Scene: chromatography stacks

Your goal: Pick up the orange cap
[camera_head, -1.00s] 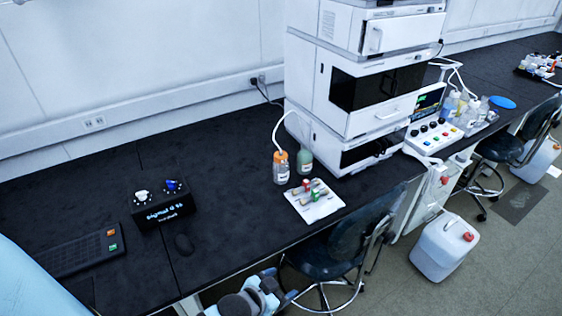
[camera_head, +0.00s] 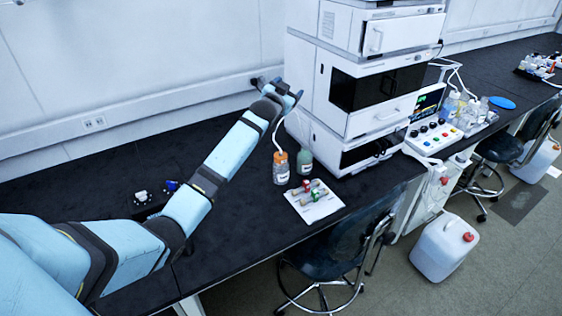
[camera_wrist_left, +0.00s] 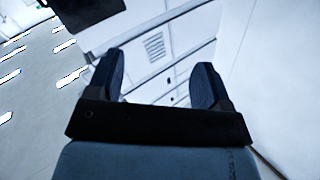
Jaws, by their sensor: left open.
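The orange cap (camera_head: 280,157) sits on a clear bottle (camera_head: 281,174) with a white label, standing on the black bench. A thin white tube runs up from the cap. My left gripper (camera_head: 289,91) is raised above and behind the bottle, beside the white instrument stack, well apart from the cap. In the left wrist view the left gripper (camera_wrist_left: 159,85) is open and empty, with the stack's white panels and the wall beyond its fingers. The cap does not show in that view. My right gripper is not in view.
A greenish bottle (camera_head: 305,162) stands right beside the capped bottle. The white instrument stack (camera_head: 365,85) rises on the right. A dark chair (camera_head: 340,240) stands at the bench's front edge.

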